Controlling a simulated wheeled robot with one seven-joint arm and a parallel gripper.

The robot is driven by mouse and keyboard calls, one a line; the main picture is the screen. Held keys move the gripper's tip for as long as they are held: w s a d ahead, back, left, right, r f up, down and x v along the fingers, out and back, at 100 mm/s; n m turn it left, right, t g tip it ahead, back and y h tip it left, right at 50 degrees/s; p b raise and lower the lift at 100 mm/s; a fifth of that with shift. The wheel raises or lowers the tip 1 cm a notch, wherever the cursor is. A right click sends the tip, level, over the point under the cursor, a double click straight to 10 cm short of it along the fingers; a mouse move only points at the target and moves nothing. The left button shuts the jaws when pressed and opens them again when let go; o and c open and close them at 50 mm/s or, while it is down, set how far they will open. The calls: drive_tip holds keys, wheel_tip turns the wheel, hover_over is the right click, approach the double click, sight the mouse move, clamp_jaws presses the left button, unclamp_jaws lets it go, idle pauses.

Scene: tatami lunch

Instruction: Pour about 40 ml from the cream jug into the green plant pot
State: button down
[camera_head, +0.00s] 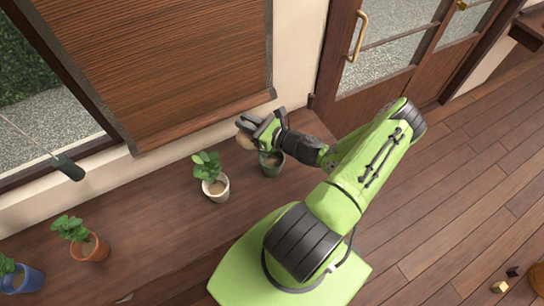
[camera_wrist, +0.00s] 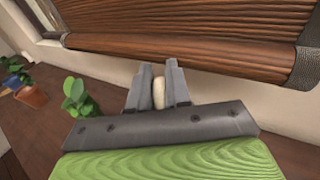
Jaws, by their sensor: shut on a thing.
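My gripper (camera_head: 246,123) is shut on the cream jug (camera_head: 245,141), which is mostly hidden by the fingers in the head view. In the wrist view a narrow pale strip of the jug (camera_wrist: 159,92) shows between the two fingers (camera_wrist: 158,88). Its spout, contents and exact tilt cannot be made out. The green plant pot (camera_head: 270,165) stands on the wooden ledge, just below and right of the jug in the head view. My wrist partly covers this pot. Brown soil shows in its opening.
A white pot with a leafy plant (camera_head: 215,188) stands close to the left of the green pot. A terracotta pot (camera_head: 90,248) and a blue pot (camera_head: 27,281) stand farther left on the ledge (camera_head: 150,235). A wooden blind (camera_head: 160,60) hangs behind my gripper.

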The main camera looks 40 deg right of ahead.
drive_tip(key=shift+w+a+f+b, duration=0.1)
drive_tip(key=shift+w+b, duration=0.1)
drive_tip(key=shift+b, duration=0.1)
drive_tip(key=shift+w, duration=0.25)
idle(1.2)
drive_tip(key=shift+t+b, duration=0.3)
drive_tip(key=shift+b, duration=0.05)
idle(0.4)
